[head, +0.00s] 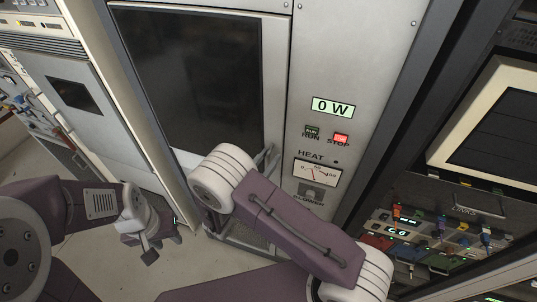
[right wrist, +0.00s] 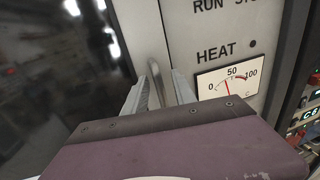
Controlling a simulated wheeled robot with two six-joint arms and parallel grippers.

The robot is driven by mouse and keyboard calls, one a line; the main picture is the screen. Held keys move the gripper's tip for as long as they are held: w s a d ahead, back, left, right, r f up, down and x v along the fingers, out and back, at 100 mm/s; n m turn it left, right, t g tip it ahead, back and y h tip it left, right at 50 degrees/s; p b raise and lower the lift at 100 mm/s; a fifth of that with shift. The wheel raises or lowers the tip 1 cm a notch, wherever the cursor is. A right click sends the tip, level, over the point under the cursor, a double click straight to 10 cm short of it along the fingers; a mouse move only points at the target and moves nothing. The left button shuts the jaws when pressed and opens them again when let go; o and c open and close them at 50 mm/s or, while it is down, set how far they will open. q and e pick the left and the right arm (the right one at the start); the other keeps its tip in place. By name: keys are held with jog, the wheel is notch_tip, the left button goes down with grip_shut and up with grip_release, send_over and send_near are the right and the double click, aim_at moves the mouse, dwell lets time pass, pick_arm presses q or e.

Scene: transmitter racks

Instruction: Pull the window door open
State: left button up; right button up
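The window door (head: 195,75), a dark glass pane in a light frame, fills the upper middle of the head view and looks closed. Its metal handle (head: 268,158) stands at the right edge of the frame, low down. The handle (right wrist: 157,65) also shows in the right wrist view. My right gripper (right wrist: 162,88) has one finger on each side of the handle, with little gap, and looks shut on it.
Right of the door is a fixed grey panel with a 0 W display (head: 333,107), a red STOP button (head: 341,139) and a heat gauge (head: 317,172). A cabinet with coloured connectors (head: 430,235) stands at the right. Another grey cabinet (head: 85,110) stands at the left. Some floor (head: 105,265) is clear below.

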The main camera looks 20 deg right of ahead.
jog(key=shift+w+f, duration=0.1)
jog(key=shift+c, duration=0.2)
grip_shut()
dwell(1.2)
